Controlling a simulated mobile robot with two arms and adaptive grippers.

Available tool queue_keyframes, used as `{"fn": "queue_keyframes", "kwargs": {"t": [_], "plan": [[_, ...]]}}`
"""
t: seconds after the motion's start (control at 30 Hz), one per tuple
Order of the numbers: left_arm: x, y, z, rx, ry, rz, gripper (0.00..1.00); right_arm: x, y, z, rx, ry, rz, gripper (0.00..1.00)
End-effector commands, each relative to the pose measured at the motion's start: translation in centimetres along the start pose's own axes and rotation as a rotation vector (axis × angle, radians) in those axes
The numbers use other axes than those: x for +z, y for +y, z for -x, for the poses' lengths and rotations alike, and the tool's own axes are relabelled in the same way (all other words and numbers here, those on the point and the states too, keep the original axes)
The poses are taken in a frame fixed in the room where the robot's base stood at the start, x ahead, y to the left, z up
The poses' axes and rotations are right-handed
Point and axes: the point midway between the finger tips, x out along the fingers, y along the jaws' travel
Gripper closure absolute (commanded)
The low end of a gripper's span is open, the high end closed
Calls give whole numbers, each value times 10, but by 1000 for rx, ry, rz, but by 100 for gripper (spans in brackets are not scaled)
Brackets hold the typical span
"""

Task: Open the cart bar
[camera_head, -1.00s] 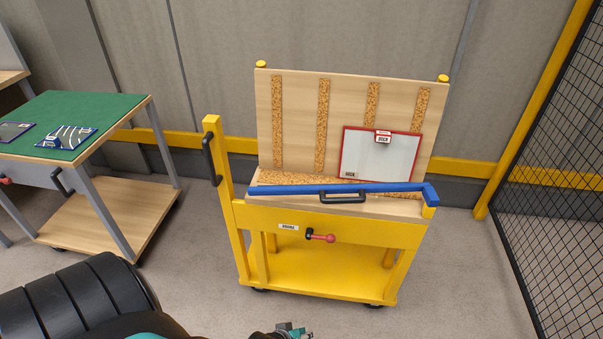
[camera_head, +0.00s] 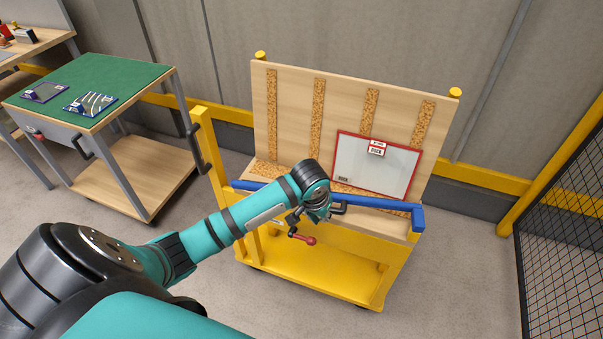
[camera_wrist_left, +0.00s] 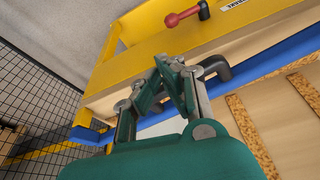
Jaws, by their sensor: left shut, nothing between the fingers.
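The yellow cart (camera_head: 330,278) stands ahead with the blue bar (camera_head: 378,202) lying across its front top edge. The bar also shows in the left wrist view (camera_wrist_left: 285,54). A black handle on the bar (camera_head: 340,208) is partly hidden by my left gripper (camera_head: 324,214). In the left wrist view the gripper (camera_wrist_left: 172,72) is shut and empty, its fingertips beside the black handle (camera_wrist_left: 216,67). I cannot tell whether they touch. A red-knobbed latch (camera_head: 304,239) sits on the cart front below. My right gripper is out of view.
A framed white board (camera_head: 375,165) leans on the cart's wooden back panel (camera_head: 345,105). A green-topped table (camera_head: 85,85) stands to the left. A black mesh fence (camera_head: 565,240) is at the right. The floor between table and cart is clear.

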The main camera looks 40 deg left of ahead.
Motion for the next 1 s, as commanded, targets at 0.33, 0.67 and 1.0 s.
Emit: {"fn": "queue_keyframes", "kwargs": {"t": [0.33,0.67,1.0], "plan": [[-56,-47,12,-55,13,134,100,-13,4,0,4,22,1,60],[-116,-112,43,-111,37,337,100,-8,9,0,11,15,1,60],[-121,-123,9,-114,35,364,100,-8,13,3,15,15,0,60]]}}
